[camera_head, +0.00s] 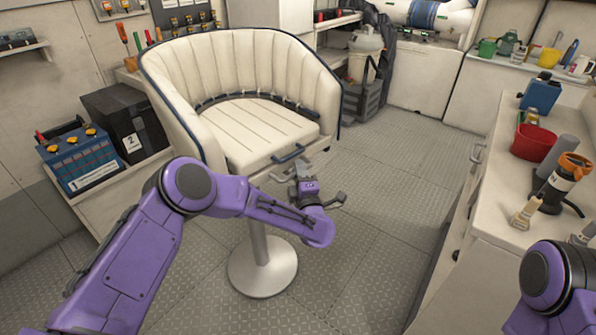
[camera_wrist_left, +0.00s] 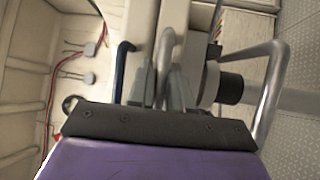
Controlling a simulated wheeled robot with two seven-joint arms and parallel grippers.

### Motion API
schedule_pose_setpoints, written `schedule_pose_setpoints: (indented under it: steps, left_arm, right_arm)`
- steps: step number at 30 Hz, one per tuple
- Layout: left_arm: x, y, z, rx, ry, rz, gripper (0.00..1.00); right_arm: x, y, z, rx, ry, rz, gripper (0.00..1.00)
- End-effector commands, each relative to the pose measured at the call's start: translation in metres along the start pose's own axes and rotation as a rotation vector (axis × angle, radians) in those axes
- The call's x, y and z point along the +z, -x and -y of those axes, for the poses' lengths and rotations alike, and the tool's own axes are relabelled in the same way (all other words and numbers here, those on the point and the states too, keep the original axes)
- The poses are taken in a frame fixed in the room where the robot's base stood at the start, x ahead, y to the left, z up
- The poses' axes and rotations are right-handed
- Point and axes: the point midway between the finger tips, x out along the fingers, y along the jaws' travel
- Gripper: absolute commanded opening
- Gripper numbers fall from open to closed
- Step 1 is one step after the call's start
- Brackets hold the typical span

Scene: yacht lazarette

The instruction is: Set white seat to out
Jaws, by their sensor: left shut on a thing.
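The white seat (camera_head: 260,130) is a cream barrel chair with vertical ribs and dark blue piping, on a metal post and round base (camera_head: 262,267). A dark blue handle (camera_head: 287,154) sits at the front edge of its cushion; it also shows in the left wrist view (camera_wrist_left: 121,68). My left gripper (camera_head: 300,178) is just below and right of that handle. In the left wrist view, its fingers (camera_wrist_left: 163,88) are shut on a thin grey metal handle under the seat front. The exact grip is partly hidden. My right gripper is out of view.
A counter with a red bucket (camera_head: 533,142) and an orange-topped item (camera_head: 566,178) runs along the right. A blue battery (camera_head: 80,160) and black box (camera_head: 128,120) stand left. A bent metal bar (camera_wrist_left: 268,90) is right of the fingers. The floor right of the seat is clear.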

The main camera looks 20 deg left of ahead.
Motion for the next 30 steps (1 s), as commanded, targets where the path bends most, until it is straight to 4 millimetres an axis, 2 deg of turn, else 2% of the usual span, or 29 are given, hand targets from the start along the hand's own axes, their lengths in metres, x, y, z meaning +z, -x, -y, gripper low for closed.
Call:
schedule_pose_setpoints:
  steps: [6, 9, 19, 20, 21, 30]
  left_arm:
    - [0.026, 0.04, -0.007, -0.003, 0.0, 0.012, 0.0]
    - [0.032, 0.051, -0.009, -0.003, -0.001, 0.011, 0.0]
    - [0.031, 0.053, -0.011, -0.002, -0.001, 0.004, 0.0]
    - [0.031, 0.053, -0.011, -0.002, -0.001, 0.004, 0.26]
    - [0.03, 0.053, -0.011, -0.002, -0.001, 0.003, 0.39]
    - [0.031, 0.054, -0.011, -0.002, 0.0, 0.003, 0.4]
  right_arm:
    - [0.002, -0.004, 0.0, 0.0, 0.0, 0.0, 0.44]
    - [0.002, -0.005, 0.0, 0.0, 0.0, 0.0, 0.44]
    - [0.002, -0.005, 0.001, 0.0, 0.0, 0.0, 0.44]
    - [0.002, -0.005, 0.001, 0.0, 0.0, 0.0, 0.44]
    - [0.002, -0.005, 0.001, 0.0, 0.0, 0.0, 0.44]
    - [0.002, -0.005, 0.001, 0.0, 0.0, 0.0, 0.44]
